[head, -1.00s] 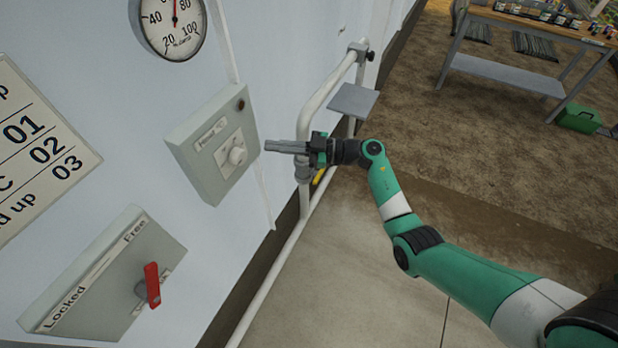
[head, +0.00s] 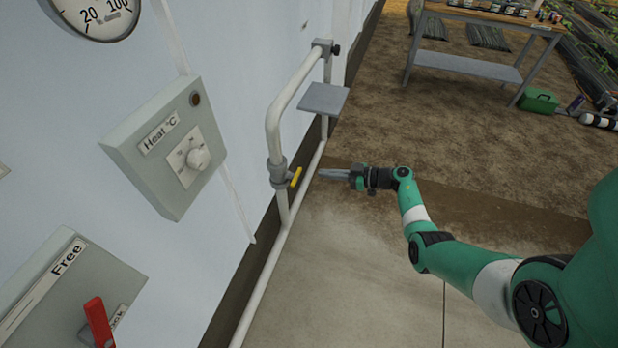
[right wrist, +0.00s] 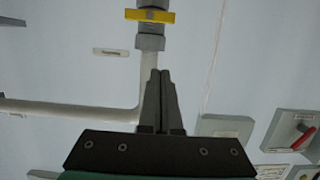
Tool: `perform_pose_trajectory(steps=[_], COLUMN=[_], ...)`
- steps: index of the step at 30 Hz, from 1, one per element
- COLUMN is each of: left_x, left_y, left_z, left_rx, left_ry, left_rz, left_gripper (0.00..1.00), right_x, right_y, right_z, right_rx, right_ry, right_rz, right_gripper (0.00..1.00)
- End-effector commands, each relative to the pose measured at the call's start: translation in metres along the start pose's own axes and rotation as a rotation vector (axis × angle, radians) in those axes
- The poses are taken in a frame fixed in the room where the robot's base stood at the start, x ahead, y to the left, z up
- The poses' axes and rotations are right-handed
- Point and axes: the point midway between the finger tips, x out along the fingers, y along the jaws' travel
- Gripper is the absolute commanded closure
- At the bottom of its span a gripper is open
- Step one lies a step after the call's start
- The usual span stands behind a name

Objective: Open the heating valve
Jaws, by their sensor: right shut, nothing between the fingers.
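The heating valve has a yellow lever (head: 296,177) on a grey fitting (head: 278,172) in the white pipe by the wall. The lever also shows at the top of the right wrist view (right wrist: 150,15), lying across the pipe. My right gripper (head: 322,174) is shut and empty. In the head view it is just right of the lever, pointing left toward the wall, with a visible gap between them. In the right wrist view its closed fingertips (right wrist: 160,72) show below the valve. My left gripper is not in view.
A heat control box (head: 165,150) with a white knob and a lock box with a red handle (head: 98,322) are on the wall at left. A small grey shelf (head: 324,99) sits by the pipe above the valve.

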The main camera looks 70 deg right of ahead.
Motion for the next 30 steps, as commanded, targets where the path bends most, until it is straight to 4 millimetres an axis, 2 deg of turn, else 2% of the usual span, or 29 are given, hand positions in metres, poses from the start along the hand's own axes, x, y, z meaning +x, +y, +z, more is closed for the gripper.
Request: perform_pose_trajectory(steps=[5, 15, 18, 21, 30], left_x=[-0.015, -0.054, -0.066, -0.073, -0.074], left_y=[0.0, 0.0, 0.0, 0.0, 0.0], left_z=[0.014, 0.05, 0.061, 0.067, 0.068], left_rx=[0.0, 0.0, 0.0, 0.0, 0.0], left_ry=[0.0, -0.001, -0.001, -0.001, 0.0], left_rz=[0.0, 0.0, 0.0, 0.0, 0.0], left_gripper=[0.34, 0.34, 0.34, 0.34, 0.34], right_x=[0.028, 0.102, 0.103, 0.105, 0.106], right_y=[-0.001, -0.002, -0.001, -0.001, -0.001], right_z=[0.005, 0.007, 0.028, 0.036, 0.039], right_rx=[-0.003, -0.004, 0.0, -0.001, -0.001], right_ry=[0.0, 0.002, 0.0, 0.0, 0.001], right_rz=[-0.005, -0.005, -0.001, -0.001, -0.001], right_gripper=[1.0, 1.0, 1.0, 1.0, 1.0])
